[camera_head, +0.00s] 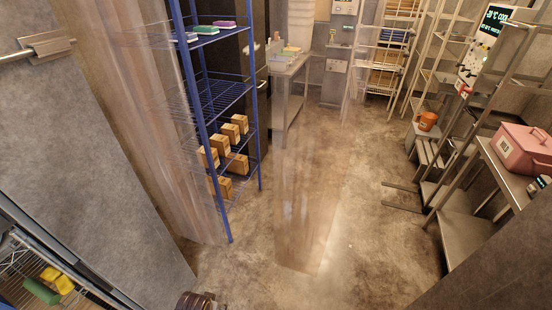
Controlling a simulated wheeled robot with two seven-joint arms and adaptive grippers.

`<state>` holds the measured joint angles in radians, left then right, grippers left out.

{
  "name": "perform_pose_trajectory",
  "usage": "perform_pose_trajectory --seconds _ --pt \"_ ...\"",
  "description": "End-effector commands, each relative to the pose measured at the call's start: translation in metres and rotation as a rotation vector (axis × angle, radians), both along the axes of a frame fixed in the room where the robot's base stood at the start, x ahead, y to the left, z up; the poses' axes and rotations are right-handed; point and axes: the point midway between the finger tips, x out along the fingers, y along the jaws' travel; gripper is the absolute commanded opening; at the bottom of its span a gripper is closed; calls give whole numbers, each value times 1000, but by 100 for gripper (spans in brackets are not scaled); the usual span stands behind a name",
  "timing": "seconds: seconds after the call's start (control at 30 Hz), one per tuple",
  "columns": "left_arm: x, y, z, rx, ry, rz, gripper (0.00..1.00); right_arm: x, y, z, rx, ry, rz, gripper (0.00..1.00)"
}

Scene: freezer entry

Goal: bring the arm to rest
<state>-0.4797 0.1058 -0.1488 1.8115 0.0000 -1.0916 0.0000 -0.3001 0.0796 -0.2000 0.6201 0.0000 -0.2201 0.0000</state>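I cannot make out either of my grippers or a whole arm in the head view. A dark ribbed piece (195,301) is cut off by the bottom edge, left of the middle. I cannot tell what it is. No gripper is seen touching or holding anything.
Clear strip curtains (175,120) hang at the left, before a blue shelf rack (228,90) with small cartons (222,150). A steel table (505,180) at the right bears a pink box (525,148). An orange mug (427,121) stands farther back. The middle floor (340,220) is largely free.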

Motion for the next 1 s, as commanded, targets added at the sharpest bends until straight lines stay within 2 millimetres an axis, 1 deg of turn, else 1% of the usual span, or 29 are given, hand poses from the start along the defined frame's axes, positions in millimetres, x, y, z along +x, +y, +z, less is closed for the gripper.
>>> perform_pose_trajectory --seconds 0.03,0.1,0.47,0.7,0.87,1.0 --pt "-3 0 -11 0 6 -1 49 0 0 0 0 0 0 49" --pt "-7 1 -26 1 10 -1 49 0 0 0 0 0 0 49" --pt "-36 5 -96 3 36 -7 49 0 0 0 0 0 0 49" --pt "-62 8 -140 5 54 -10 49 0 0 0 0 0 0 49" --pt "-81 11 -166 7 64 -13 49 0 0 0 0 0 0 49" --pt "-100 14 -187 8 75 -15 49 0 0 0 0 0 0 49"
